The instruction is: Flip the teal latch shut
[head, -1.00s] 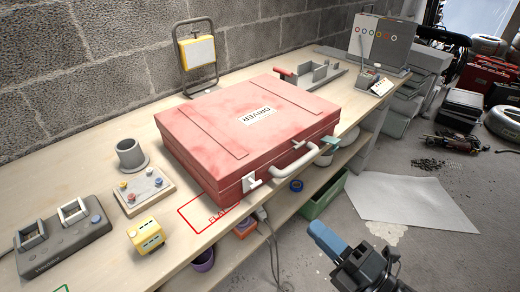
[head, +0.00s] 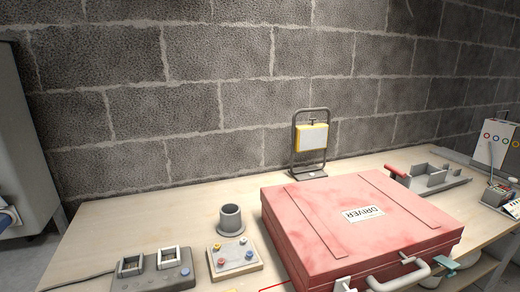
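The red case (head: 335,215) labelled DRIVER lies lid down on the bench. The teal latch (head: 446,263) is at the right end of its front side, right of the handle. It sticks outward from the case and looks flipped open, though it is small here. A pale latch (head: 345,285) is left of the handle (head: 398,277), cut by the bottom edge. My gripper is not in this view, so its distance from the latch does not show.
A grey tray (head: 436,180) lies behind right. The bench left of the cup is clear.

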